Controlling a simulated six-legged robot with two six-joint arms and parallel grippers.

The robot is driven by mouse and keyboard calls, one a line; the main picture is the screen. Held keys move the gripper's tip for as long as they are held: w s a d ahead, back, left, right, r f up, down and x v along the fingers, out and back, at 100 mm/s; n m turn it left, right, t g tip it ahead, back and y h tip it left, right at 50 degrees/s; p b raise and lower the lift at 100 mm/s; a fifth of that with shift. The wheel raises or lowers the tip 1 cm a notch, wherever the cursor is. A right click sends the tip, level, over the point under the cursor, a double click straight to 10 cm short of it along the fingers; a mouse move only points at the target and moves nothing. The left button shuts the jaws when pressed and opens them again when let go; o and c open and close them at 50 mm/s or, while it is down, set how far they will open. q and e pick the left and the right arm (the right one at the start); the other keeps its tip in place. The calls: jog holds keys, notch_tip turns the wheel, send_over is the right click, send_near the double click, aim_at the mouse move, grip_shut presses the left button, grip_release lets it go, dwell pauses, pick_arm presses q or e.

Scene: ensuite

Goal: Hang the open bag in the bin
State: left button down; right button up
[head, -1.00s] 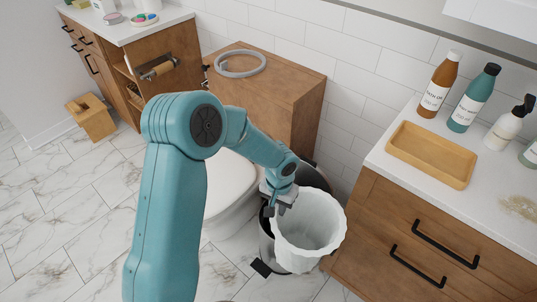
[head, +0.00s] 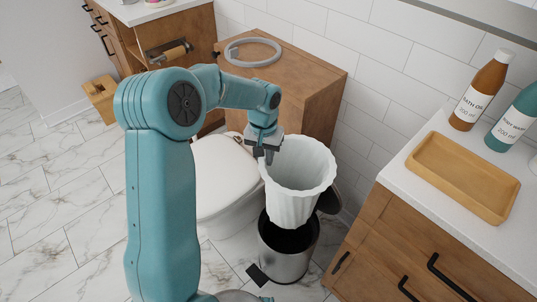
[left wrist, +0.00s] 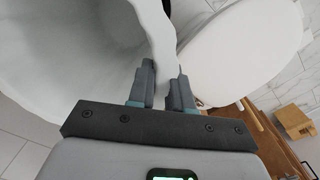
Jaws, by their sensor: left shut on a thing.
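The white open bag (head: 293,195) hangs from my left gripper (head: 267,154), its mouth facing up and a little tilted. My left gripper is shut on the bag's rim at its left side. In the left wrist view the bag's wall (left wrist: 90,50) runs between the two fingers (left wrist: 165,88). The steel pedal bin (head: 287,262) stands on the floor below, with its dark opening showing and its lid raised behind. The bag's lower end is above or just at the bin's mouth; its exact height over the rim is hard to tell. My right gripper is not in view.
A white toilet (head: 222,175) stands directly left of the bin. The wooden vanity (head: 400,240) is close on the right, with a wooden tray (head: 463,177) and bottles on top. A wooden cabinet (head: 305,85) stands behind.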

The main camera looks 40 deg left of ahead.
pick_arm(q)
notch_tip(320, 180, down, 3)
jog(key=shift+f+b, duration=0.1)
jog(key=shift+b, duration=0.9)
jog(key=shift+s+f+b, duration=0.15)
jog(key=shift+f+b, duration=0.2)
notch_tip(320, 180, down, 14)
jog(key=b, duration=1)
jog(key=shift+s+d, duration=0.1)
jog(key=shift+d, duration=0.05)
notch_tip(320, 180, down, 5)
jog(key=b, duration=0.3)
jog(key=shift+b, duration=0.3)
jog(key=shift+f, duration=0.15)
jog(key=shift+s+a, duration=1.15)
jog(key=shift+a, duration=0.3)
jog(key=shift+s+a, duration=0.95)
jog(key=shift+s, duration=0.05)
